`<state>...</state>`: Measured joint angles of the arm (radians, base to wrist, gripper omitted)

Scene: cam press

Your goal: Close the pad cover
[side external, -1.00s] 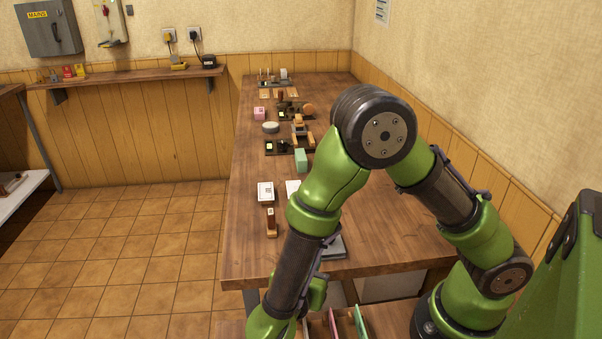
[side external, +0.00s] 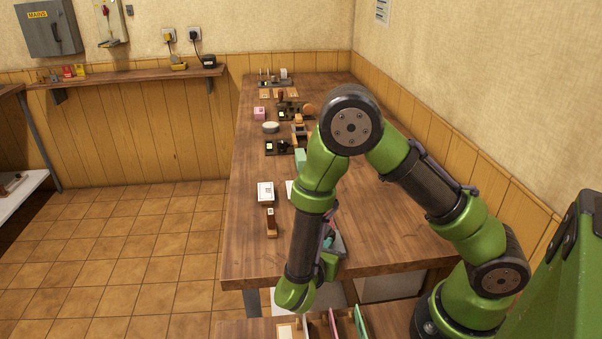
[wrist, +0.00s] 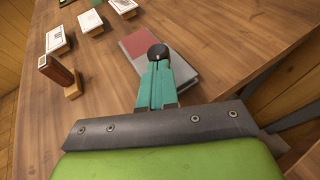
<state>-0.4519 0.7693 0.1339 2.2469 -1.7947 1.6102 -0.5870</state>
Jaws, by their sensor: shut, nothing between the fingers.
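The stamp pad (wrist: 183,66) lies on the wooden table in the wrist view, with a grey part and a dull red surface (wrist: 137,43) at its far left. A black round knob (wrist: 157,51) shows just beyond my fingertips; I cannot tell whether they touch it. My gripper (wrist: 157,70) has teal fingers, closed together with nothing between them, over the pad. The fingers hide part of the pad, and how far its cover stands open is unclear. In the side view the pad (side external: 338,246) is partly hidden behind my arm.
A brown wooden-handled stamp (wrist: 61,73) stands left of the pad. Several white-topped boxes (wrist: 90,21) lie farther back. The table's edge (wrist: 262,85) is close on the right. Upright coloured folders (side external: 347,322) stand in front of the table. The table right of the pad is clear.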

